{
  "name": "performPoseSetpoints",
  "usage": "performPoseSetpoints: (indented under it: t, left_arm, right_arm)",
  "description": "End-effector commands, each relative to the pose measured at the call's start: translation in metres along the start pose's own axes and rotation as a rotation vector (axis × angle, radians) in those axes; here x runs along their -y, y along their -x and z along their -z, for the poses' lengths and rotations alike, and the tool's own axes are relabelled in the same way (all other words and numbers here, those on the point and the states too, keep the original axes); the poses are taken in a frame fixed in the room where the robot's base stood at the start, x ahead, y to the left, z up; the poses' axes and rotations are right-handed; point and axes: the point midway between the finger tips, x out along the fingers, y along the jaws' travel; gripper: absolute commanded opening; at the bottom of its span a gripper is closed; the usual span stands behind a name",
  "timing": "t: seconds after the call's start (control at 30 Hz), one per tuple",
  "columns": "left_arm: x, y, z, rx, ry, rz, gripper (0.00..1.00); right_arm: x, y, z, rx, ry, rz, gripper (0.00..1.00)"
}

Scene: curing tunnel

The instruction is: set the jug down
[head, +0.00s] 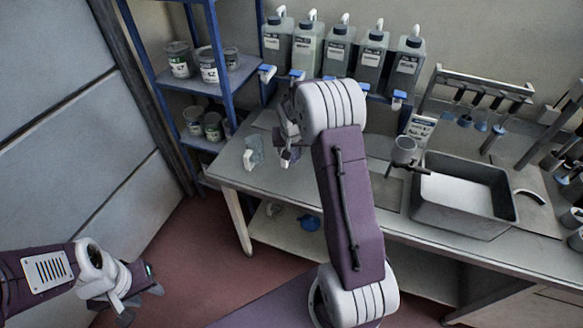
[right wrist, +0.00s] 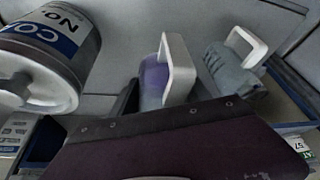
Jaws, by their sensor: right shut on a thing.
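A translucent jug with a white handle (right wrist: 165,80) and a purple tint stands out in the middle of the right wrist view, at my right gripper. In the head view my right gripper (head: 287,140) is over the bench's left part and is shut on it; the wrist hides most of the hold. I cannot tell whether its base touches the bench. A second, greyish jug (head: 254,152) is on the bench to the left of the gripper; a similar jug (right wrist: 232,68) shows in the right wrist view. My left gripper (head: 140,298) is open and empty, low over the floor.
Canisters with taps (head: 338,50) line the back. A blue shelf (head: 217,45) with paint tins (head: 180,62) stands left; a tin (right wrist: 45,65) looms close in the right wrist view.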

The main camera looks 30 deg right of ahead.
Motion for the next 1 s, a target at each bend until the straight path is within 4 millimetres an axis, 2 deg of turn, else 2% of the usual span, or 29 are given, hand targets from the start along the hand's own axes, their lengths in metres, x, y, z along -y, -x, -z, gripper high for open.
performPoseSetpoints:
  t: [0.1,0.37,0.6,0.97,1.0]
  left_arm:
    - [0.000,0.000,0.000,0.000,0.000,0.000,0.36]
    - [0.000,0.000,0.000,0.000,0.000,0.000,0.36]
    - [0.000,-0.003,0.000,0.000,0.000,0.000,0.36]
    - [0.000,-0.008,-0.001,0.000,0.000,0.000,0.36]
    - [0.000,-0.006,-0.001,0.000,0.000,0.000,0.36]
  right_arm:
    - [0.000,-0.022,-0.009,0.002,0.002,0.000,0.01]
    - [0.000,-0.035,-0.014,-0.001,0.001,0.000,0.01]
    - [0.001,-0.066,-0.028,-0.001,0.002,0.001,0.01]
    - [0.001,-0.070,-0.029,-0.002,0.001,0.001,0.01]
    - [0.001,-0.069,-0.028,-0.002,0.001,0.001,0.66]
